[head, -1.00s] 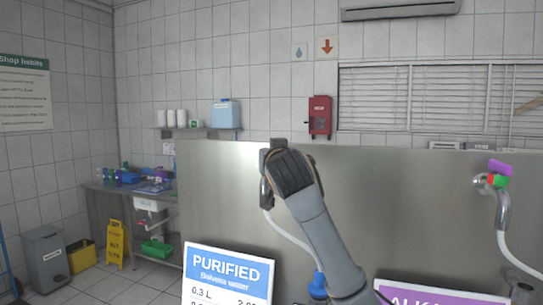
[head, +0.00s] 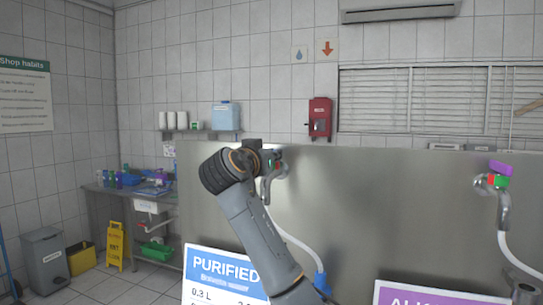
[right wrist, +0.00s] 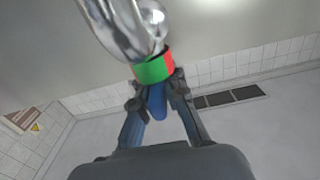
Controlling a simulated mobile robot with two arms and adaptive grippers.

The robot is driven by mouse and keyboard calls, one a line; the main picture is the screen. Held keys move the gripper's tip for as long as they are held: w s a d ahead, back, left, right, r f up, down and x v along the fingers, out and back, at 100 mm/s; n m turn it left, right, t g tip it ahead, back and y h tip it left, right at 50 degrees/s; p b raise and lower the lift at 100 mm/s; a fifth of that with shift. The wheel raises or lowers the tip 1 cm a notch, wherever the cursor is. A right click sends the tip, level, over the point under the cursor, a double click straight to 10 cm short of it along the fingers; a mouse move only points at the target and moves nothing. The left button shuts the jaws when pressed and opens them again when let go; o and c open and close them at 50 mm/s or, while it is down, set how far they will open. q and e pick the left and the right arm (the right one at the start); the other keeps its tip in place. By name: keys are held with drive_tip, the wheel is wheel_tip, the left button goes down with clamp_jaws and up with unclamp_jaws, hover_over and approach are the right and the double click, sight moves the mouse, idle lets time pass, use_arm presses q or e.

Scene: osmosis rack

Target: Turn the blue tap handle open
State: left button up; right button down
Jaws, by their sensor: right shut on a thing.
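The blue tap handle (right wrist: 157,101) sits between the two fingers of my right gripper (right wrist: 157,97) in the right wrist view; the fingers are shut on it. A green and red ring (right wrist: 153,67) joins the handle to the chrome tap body (right wrist: 125,28). In the head view my right gripper (head: 268,157) reaches the tap from the left side, in front of the steel panel. The tap's curved spout (head: 267,188) shows below it, and the blue handle is hidden there. My left gripper is not in view.
A second tap with a purple handle (head: 500,168) is at the right of the steel panel (head: 390,200). A white hose (head: 290,238) runs down from the near tap to a blue fitting (head: 321,283). The PURIFIED sign (head: 222,265) stands below.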

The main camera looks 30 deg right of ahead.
drive_tip(key=c, duration=1.4)
unclamp_jaws()
drive_tip(key=v, duration=1.2)
drive_tip(key=shift+f, duration=0.1)
